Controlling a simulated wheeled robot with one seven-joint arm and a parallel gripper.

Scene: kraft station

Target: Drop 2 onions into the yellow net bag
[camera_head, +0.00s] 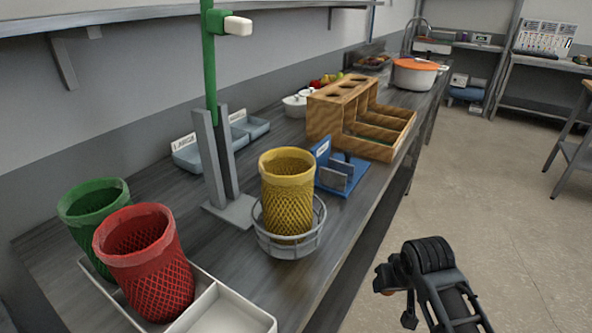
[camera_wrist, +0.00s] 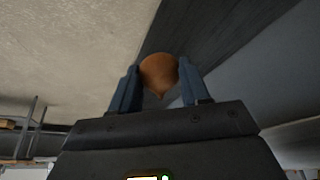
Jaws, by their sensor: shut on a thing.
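The yellow net bag (camera_head: 287,192) stands upright and open at the top in a grey round holder (camera_head: 290,239) on the counter. My gripper (camera_wrist: 159,84) is shut on a brown onion (camera_wrist: 158,72), which sits between the two fingers in the wrist view. In the head view my gripper (camera_head: 388,279) is at the lower right, over the floor side of the counter edge and apart from the bag. Only a bit of the onion (camera_head: 383,281) shows there. The inside bottom of the yellow bag is hidden. No other onion can be made out for certain.
Red (camera_head: 150,262) and green (camera_head: 92,212) net bags stand at the left by a white tray (camera_head: 235,310). A green post (camera_head: 211,60) rises behind the yellow bag. A blue stand (camera_head: 341,172) and a wooden rack (camera_head: 362,118) are to its right. Floor space lies right of the counter.

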